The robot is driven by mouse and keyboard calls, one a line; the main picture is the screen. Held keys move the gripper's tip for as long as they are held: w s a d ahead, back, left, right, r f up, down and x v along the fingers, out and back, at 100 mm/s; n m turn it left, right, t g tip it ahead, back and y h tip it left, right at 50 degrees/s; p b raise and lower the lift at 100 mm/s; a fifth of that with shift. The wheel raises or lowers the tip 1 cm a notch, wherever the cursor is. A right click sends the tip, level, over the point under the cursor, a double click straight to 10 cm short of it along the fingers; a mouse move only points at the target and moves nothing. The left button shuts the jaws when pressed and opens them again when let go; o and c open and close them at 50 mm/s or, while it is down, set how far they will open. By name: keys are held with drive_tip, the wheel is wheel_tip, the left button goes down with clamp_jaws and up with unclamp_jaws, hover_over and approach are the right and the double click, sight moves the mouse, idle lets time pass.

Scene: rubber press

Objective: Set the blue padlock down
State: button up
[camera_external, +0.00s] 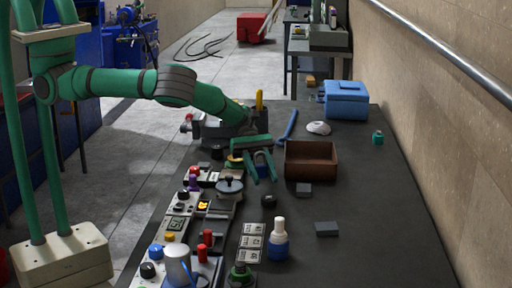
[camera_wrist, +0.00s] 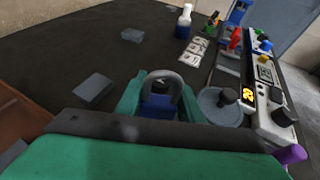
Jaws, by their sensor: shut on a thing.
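The blue padlock (camera_external: 261,171) is between the two green fingers of my gripper (camera_external: 262,176), left of the brown box. In the wrist view the padlock (camera_wrist: 157,107) has a blue body and a grey shackle standing up, with the fingers of my gripper (camera_wrist: 158,108) closed on both sides of it. The gripper points down, low over the dark table. The padlock's underside is hidden, so I cannot tell whether it touches the table.
A brown open box (camera_external: 311,162) stands just right of the gripper. A control panel (camera_external: 187,222) with knobs and a round grey dish (camera_external: 229,187) lie to the left. Grey blocks (camera_external: 327,229), a small black piece (camera_external: 268,201) and a white-and-blue bottle (camera_external: 278,240) are nearer the camera.

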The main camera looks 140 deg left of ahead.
drive_tip(key=shift+w+a+f, duration=0.15)
drive_tip(key=shift+w+f, duration=0.05)
drive_tip(key=shift+f, duration=0.1)
drive_tip(key=shift+w+f, duration=0.1)
drive_tip(key=shift+f, duration=1.5)
drive_tip(key=o, duration=1.1)
drive_tip(key=shift+f, duration=0.1)
drive_tip(key=shift+s+a+r, duration=0.2)
drive_tip(key=shift+s+r, duration=0.05)
drive_tip(key=shift+s, duration=0.05)
drive_tip(key=v, duration=1.1)
drive_tip(key=shift+s, duration=0.1)
